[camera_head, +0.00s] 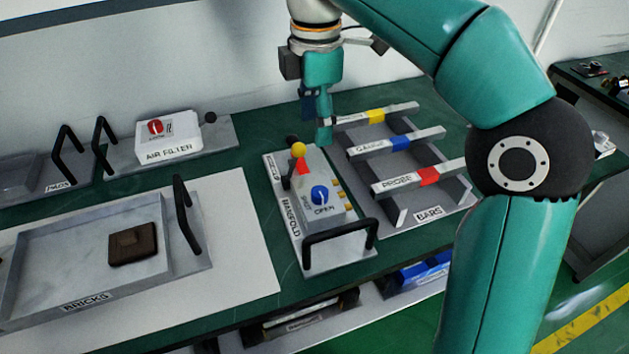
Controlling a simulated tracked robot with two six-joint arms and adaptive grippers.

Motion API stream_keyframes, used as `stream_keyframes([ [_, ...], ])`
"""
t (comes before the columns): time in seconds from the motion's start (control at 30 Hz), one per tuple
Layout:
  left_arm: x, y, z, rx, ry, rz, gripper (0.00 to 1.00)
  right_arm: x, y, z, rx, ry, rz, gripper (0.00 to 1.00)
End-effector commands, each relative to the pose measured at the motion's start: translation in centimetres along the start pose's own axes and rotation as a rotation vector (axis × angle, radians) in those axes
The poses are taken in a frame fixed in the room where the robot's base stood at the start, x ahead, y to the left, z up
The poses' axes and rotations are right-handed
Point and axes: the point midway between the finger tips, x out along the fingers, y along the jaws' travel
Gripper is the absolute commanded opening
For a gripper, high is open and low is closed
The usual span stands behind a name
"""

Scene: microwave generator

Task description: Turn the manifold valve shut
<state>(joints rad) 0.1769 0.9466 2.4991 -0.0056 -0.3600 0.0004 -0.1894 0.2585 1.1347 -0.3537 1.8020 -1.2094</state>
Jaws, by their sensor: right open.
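The manifold (325,190) is a grey block on a labelled tray with black handles. It stands on the green bench in the middle of the view. A blue round valve knob (320,195) with a white pointer mark sits on its front, beside the words SHUT and OPEN. The pointer's exact direction is too small to tell. A yellow ball (299,149) on a red part stands at the manifold's back. My right gripper (324,135) is open and points down behind the manifold, near its back right corner. It appears empty. My left gripper is not in view.
The bars tray (429,214) with several labelled bars lies right of the manifold, close to my right gripper. The bricks tray (60,254) with a dark brick (133,244) is at left. The air filter box (168,138) stands at back left. My right arm spans the right side.

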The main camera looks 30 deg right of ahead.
Motion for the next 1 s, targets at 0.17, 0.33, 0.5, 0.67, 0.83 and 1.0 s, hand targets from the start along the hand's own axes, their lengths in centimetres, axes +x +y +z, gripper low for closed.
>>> stream_keyframes([
  [0.17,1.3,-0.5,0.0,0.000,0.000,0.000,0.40,3.3,-0.3,0.6,0.014,-0.001,-0.003,0.60],
  [0.33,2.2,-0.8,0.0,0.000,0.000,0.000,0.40,7.0,-0.3,0.8,0.017,-0.001,-0.004,0.60],
  [0.5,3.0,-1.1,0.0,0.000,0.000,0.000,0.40,10.7,-0.3,0.8,0.018,0.000,-0.003,0.60],
  [0.67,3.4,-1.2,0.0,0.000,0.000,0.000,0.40,13.4,-0.3,0.8,0.018,0.000,-0.003,0.60],
  [0.83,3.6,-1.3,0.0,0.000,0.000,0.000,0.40,15.1,-0.3,0.8,0.018,0.001,-0.001,0.60],
  [1.0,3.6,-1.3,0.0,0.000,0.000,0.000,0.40,15.6,-0.3,0.8,0.018,0.002,0.001,0.60],
])
